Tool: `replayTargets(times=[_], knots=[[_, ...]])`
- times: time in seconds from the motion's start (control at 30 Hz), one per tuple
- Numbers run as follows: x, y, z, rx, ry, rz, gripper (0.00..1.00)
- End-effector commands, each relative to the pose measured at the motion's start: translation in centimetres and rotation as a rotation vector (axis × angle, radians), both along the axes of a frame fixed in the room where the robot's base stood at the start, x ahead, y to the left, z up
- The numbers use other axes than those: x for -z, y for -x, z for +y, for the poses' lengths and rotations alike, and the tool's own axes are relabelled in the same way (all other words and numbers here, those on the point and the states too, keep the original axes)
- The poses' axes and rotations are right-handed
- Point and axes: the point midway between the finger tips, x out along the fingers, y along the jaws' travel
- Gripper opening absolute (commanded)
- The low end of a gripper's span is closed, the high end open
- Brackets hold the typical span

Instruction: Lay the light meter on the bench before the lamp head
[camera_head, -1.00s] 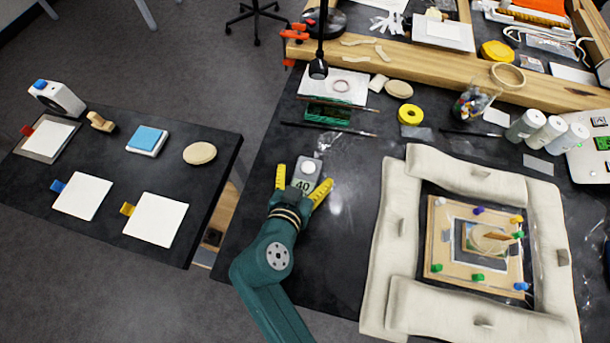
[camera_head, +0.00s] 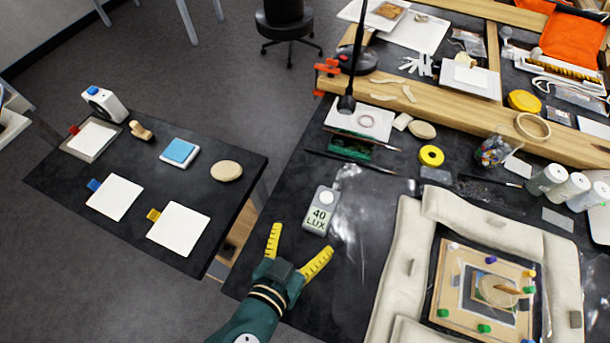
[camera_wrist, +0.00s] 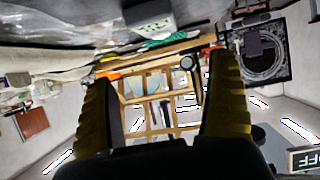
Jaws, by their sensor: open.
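The grey light meter (camera_head: 320,211) lies flat on the black bench (camera_head: 345,270), its display reading 40 LUX and its round white sensor towards the lamp. The black lamp head (camera_head: 346,103) hangs on its stem behind the meter, with a gap of bare bench and a green item between. My gripper (camera_head: 301,241) is open and empty, its yellow fingers spread on the near side of the meter, apart from it. In the wrist view the fingers (camera_wrist: 161,72) are wide apart with nothing between them, and the meter (camera_wrist: 150,16) seems to show at the top edge.
Brushes (camera_head: 352,160) and a green item (camera_head: 350,147) lie between meter and lamp. A yellow tape roll (camera_head: 431,156) lies to the right. A padded frame (camera_head: 400,262) fills the bench's right. A lower side table (camera_head: 215,205) with cards stands left across a gap.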

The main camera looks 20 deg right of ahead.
Motion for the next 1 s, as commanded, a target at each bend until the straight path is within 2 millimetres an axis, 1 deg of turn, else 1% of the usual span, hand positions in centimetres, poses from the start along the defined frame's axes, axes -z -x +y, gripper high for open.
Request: replayTargets(times=[0.07, 0.13, 0.17, 0.23, 0.27, 0.3, 0.33, 0.37, 0.4, 0.47, 0.5, 0.53, 0.6, 0.63, 0.7, 0.93, 0.97, 1.0], knots=[[-0.3, -0.2, 0.0, -0.006, -0.007, -0.004, 0.9], [-1.8, -1.6, -0.1, -0.048, -0.042, -0.026, 0.9], [-3.0, -2.5, -0.1, -0.086, -0.064, -0.045, 0.9], [-7.9, -5.3, -0.2, -0.221, -0.104, -0.134, 0.9], [-10.7, -6.4, -0.3, -0.291, -0.103, -0.192, 0.9], [-14.7, -7.4, -0.5, -0.382, -0.08, -0.278, 0.9], [-17.7, -7.7, -0.6, -0.444, -0.048, -0.342, 0.9], [-20.6, -7.8, -0.7, -0.5, -0.01, -0.406, 0.9], [-24.3, -7.5, -0.9, -0.56, 0.051, -0.489, 0.9], [-28.9, -6.5, -0.9, -0.625, 0.146, -0.595, 0.9], [-31.4, -5.7, -0.9, -0.656, 0.202, -0.653, 0.9], [-32.8, -5.2, -0.9, -0.673, 0.238, -0.687, 0.9], [-34.9, -4.2, -0.8, -0.699, 0.298, -0.739, 0.9], [-35.4, -4.0, -0.7, -0.704, 0.314, -0.75, 0.9], [-35.7, -3.8, -0.6, -0.71, 0.327, -0.76, 0.9], [-35.6, -3.9, -0.6, -0.71, 0.323, -0.756, 0.9], [-35.8, -3.9, -0.6, -0.71, 0.323, -0.756, 0.9], [-36.6, -3.9, -0.6, -0.71, 0.322, -0.755, 0.9]])
